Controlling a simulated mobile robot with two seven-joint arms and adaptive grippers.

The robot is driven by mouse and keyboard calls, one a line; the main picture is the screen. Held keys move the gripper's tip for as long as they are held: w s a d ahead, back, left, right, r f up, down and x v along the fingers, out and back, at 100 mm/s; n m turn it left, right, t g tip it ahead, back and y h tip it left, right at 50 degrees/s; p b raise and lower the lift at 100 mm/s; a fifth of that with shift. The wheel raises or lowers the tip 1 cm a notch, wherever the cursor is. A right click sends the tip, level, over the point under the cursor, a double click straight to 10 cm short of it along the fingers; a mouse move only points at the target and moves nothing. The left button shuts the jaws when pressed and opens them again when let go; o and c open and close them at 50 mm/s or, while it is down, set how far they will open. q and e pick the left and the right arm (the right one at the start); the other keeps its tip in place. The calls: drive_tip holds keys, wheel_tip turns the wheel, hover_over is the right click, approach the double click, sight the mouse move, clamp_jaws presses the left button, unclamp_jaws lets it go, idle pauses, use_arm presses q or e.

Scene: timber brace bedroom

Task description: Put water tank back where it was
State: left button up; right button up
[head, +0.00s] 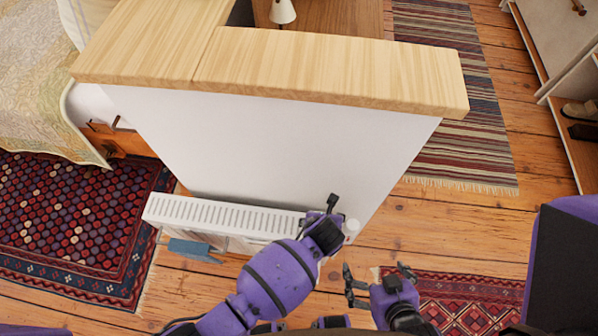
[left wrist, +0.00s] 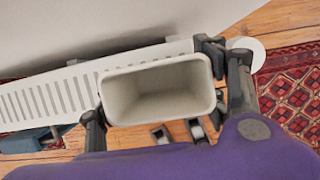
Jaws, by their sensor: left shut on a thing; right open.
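The water tank (left wrist: 158,112) is a pale, open-topped box with rounded corners, and it looks empty. It is upright, close in front of the white slotted radiator (left wrist: 60,98). My left gripper (left wrist: 157,88) is shut on it, with dark fingers at its left and right sides. I cannot tell whether the tank touches the radiator. In the head view my left arm covers much of this spot, at the right part of the radiator (head: 225,213). My right gripper (head: 377,276) is open and empty, low and to the right of the left one.
A white half wall with a wooden top (head: 330,70) stands behind the radiator. A round white knob (head: 351,228) is at the radiator's right end. A blue object (head: 190,248) is at its left front. Plank floor and patterned rugs (head: 75,220) lie around.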

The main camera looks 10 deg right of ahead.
use_arm(q)
drive_tip(key=shift+w, duration=0.15)
drive_tip(key=o, duration=1.6)
drive_tip(key=shift+f, duration=0.1)
drive_tip(key=shift+c, duration=0.2)
